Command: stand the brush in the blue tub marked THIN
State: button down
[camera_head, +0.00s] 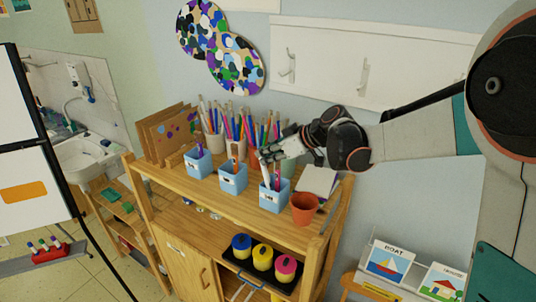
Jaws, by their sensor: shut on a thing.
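Three blue tubs stand in a row on the wooden shelf top: a left tub (198,165), a middle tub (232,181) and a right tub (272,199). Each has a pale label on its front, too small to read, so I cannot tell which says THIN. Slim handles stick up from the tubs. My gripper (264,156) is above and behind the right tub, shut on a pale brush (265,170). The brush slants down towards the right tub; I cannot tell whether its lower end is inside the rim.
Holders full of coloured pencils (214,143) stand close behind the tubs. A terracotta pot (304,209) stands right of the right tub. Brown boards (165,136) lean at the left. Paint pots (262,256) sit on a lower black tray.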

jog(key=c, duration=1.6)
grip_release()
jog(key=shift+o, duration=0.2)
jog(key=v, duration=1.2)
jog(key=s+d+f+m+h+b, duration=0.1)
jog(key=s+f+m+b, duration=0.1)
jog(key=s+f+b, duration=0.2)
jog(key=s+f+m+h+b, duration=0.1)
jog(key=s+f+h+b, duration=0.1)
jog(key=s+f+b, duration=0.3)
jog(key=s+d+f+m+h+b, duration=0.1)
jog(key=s+f+m+b, duration=0.1)
jog(key=s+f+b, duration=0.3)
jog(key=shift+s+d+f+m, duration=0.15)
jog(key=shift+s+d+f, duration=0.05)
jog(key=shift+f, duration=0.25)
jog(key=shift+s+d+f+m, duration=0.15)
jog(key=shift+s+d+f, duration=0.05)
jog(key=shift+f, duration=0.25)
jog(key=s+d+f+m+h+b, duration=0.2)
jog(key=s+d+f+b, duration=0.1)
jog(key=s+f+b, duration=0.3)
jog(key=s+d+f+m+t+h+b, duration=0.1)
jog(key=s+d+f+m+h+b, duration=0.1)
jog(key=s+f+b, duration=0.4)
notch_tip(320, 180, down, 5)
jog(key=shift+s+d+f+m+h, duration=0.25)
jog(key=shift+s+d+m+h, duration=0.25)
jog(key=shift+m, duration=0.3)
